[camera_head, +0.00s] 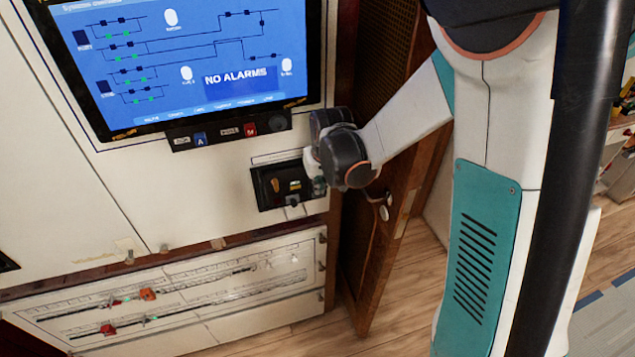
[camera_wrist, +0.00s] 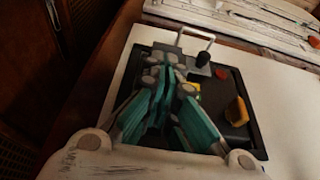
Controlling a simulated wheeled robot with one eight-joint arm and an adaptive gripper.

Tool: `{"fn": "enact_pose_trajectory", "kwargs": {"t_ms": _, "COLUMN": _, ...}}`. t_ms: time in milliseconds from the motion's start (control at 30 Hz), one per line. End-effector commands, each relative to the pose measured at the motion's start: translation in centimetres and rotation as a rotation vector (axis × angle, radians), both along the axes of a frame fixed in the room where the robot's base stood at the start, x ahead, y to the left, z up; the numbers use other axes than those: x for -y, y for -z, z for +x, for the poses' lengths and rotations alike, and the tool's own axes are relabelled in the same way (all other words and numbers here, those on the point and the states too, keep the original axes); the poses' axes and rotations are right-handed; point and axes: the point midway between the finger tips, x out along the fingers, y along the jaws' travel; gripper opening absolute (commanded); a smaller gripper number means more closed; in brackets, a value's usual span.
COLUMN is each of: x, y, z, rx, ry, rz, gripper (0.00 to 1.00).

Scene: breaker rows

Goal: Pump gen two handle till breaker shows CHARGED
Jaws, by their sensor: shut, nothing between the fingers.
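A black breaker panel (camera_head: 262,200) is set in the white cabinet front below the screen; it also shows in the wrist view (camera_wrist: 255,145). It has an orange-yellow handle (camera_wrist: 238,110), a red button (camera_wrist: 221,73), a black knob (camera_wrist: 203,58) and a pale metal loop (camera_wrist: 197,38) at its edge. A yellow indicator (camera_wrist: 194,88) is partly hidden behind my fingers, and its text cannot be read. My gripper (camera_wrist: 172,78) is shut and empty, in front of the panel. In the head view my gripper (camera_head: 316,181) is at the panel's right end.
A screen (camera_head: 200,55) reading NO ALARMS is above, with a switch strip (camera_head: 230,131) under it. A lower white panel (camera_head: 180,290) carries red and green marks. An open wooden door (camera_head: 390,230) stands close to the right of the panel.

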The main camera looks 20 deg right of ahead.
Motion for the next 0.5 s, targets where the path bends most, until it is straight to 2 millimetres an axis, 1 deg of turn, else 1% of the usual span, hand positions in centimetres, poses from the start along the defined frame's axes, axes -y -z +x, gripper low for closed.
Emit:
{"fn": "enact_pose_trajectory", "kwargs": {"t_ms": 267, "x": 0.0, "y": 0.6, "z": -0.9, "rx": 0.077, "ry": 0.000, "rz": 0.000, "gripper": 0.00}}
{"fn": "enact_pose_trajectory", "kwargs": {"t_ms": 500, "x": 0.0, "y": 1.6, "z": -2.1, "rx": 0.205, "ry": 0.000, "rz": 0.000, "gripper": 0.00}}
